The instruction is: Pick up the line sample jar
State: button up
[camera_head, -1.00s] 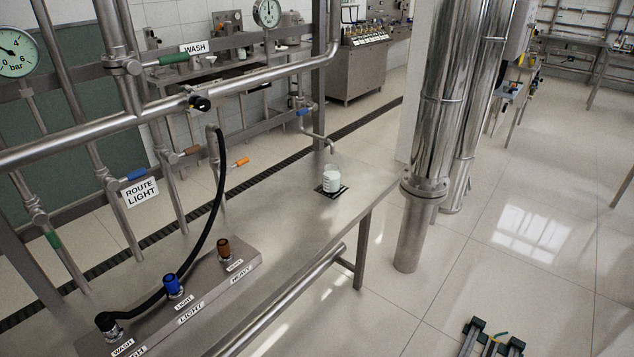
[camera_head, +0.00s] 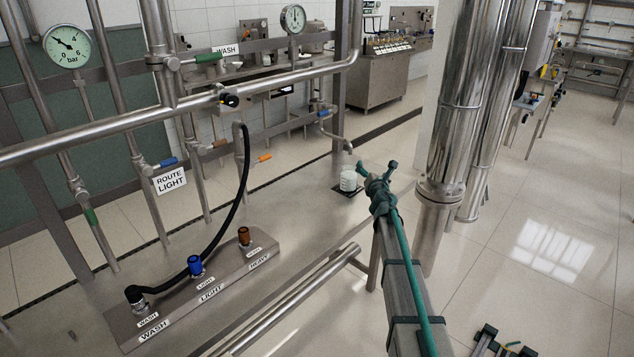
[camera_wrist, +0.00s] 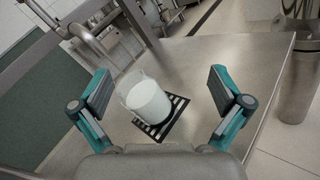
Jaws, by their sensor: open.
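The line sample jar (camera_head: 349,179) is a small clear jar with white contents. It stands on a black slotted drain grate (camera_head: 341,190) on the steel bench, below a bent sampling spout (camera_head: 345,143). In the wrist view the jar (camera_wrist: 148,101) lies ahead of and between the open fingers of my gripper (camera_wrist: 160,97), on the grate (camera_wrist: 172,118). No finger visibly touches it. In the head view my gripper (camera_head: 377,180) is just right of the jar, and the finger details are hard to make out.
The steel bench (camera_head: 300,215) is clear around the jar. A manifold block (camera_head: 215,285) with a black hose (camera_head: 244,190), blue and brown fittings stands at the near left. Thick steel columns (camera_head: 455,120) rise at the right, and pipes with valves run behind.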

aim_at(351, 183)
jog(key=a+n+y, duration=0.4)
jog(key=a+n, duration=0.2)
jog(key=n, duration=0.2)
jog(key=f, duration=0.2)
jog(key=f+b, duration=0.1)
jog(key=f, duration=0.2)
jog(key=w+f, duration=0.1)
jog(key=f, duration=0.1)
jog(key=shift+d+f, duration=0.1)
jog(key=shift+f, duration=0.2)
jog(key=shift+w+f, duration=0.1)
jog(key=shift+w, duration=0.25)
jog(key=x, duration=0.6)
jog(key=shift+p, duration=0.4)
jog(key=c, duration=1.4)
